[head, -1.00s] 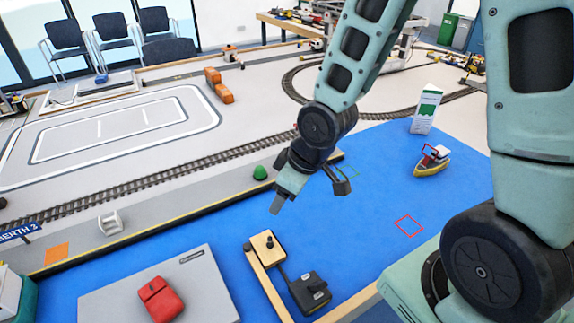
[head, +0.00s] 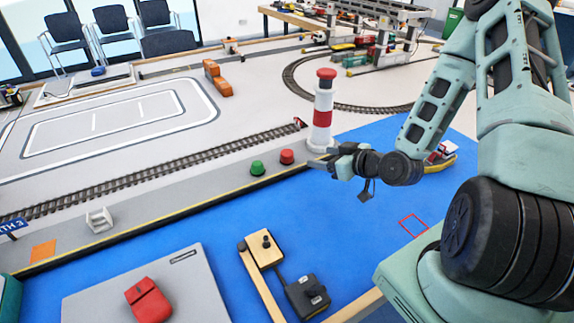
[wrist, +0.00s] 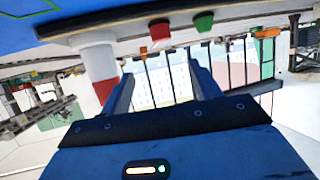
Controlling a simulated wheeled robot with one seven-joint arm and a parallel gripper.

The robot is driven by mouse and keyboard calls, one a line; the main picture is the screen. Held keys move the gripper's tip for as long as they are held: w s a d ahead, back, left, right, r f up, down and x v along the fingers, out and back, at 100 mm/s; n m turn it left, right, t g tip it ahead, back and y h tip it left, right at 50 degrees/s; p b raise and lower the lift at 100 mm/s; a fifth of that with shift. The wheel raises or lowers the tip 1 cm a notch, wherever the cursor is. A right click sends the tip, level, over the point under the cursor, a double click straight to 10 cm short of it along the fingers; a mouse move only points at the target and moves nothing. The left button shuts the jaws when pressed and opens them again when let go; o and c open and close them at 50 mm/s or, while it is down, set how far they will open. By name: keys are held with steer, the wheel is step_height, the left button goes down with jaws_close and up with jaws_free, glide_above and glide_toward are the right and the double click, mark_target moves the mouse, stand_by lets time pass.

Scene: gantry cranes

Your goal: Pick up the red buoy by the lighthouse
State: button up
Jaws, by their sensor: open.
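The red buoy (head: 287,156) stands on the grey quay strip, just left of the red-and-white lighthouse (head: 322,100). My gripper (head: 318,163) reaches leftward in front of the lighthouse base, with its tips a little right of the red buoy and apart from it. In the wrist view the scene is upside down. There my gripper (wrist: 160,78) is open, with nothing between its fingers. The red buoy (wrist: 160,31) shows beyond the fingertips, and the lighthouse (wrist: 97,60) is partly behind the left finger.
A green buoy (head: 257,168) stands just left of the red one. A railway track (head: 165,177) runs behind the quay. The blue water surface (head: 290,215) is open in front. A joystick box (head: 264,248) and a grey panel with a red block (head: 148,299) are nearer.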

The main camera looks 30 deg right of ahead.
mark_target(288, 153)
steer(key=b+x, duration=0.1)
steer(key=b, duration=0.1)
steer(key=b+x, duration=0.2)
steer(key=shift+w+a+f, duration=0.1)
steer(key=shift+f, duration=0.25)
steer(key=p+x, duration=0.1)
steer(key=x, duration=0.5)
steer(key=shift+r, duration=0.2)
steer(key=shift+p+x, duration=0.6)
steer(key=shift+x, duration=2.5)
steer(key=shift+a+f, duration=0.1)
steer(key=shift+f, duration=0.05)
steer(key=c, duration=1.1)
